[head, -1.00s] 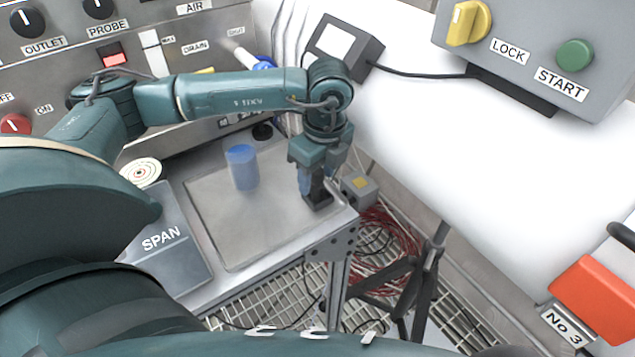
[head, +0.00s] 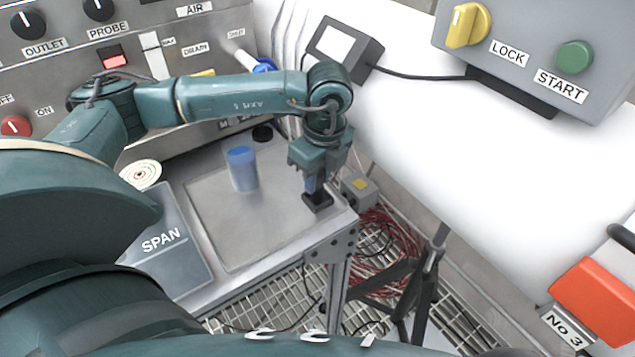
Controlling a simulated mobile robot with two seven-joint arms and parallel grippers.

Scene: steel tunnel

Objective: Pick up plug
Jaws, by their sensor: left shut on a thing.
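My left gripper (head: 315,182) points straight down at the right edge of the steel bench, shut on what appears to be the plug. A square black block (head: 317,201) sits directly below the fingertips on the bench top. I cannot tell whether the plug is seated in the block or joined to it. My right gripper is not in view.
A blue cylinder (head: 243,168) stands on the grey bench plate (head: 270,230), left of the gripper. A black round cap (head: 262,133) lies behind it. A grey box (head: 359,190) is just right of the gripper. Red cables (head: 385,240) lie below the bench edge.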

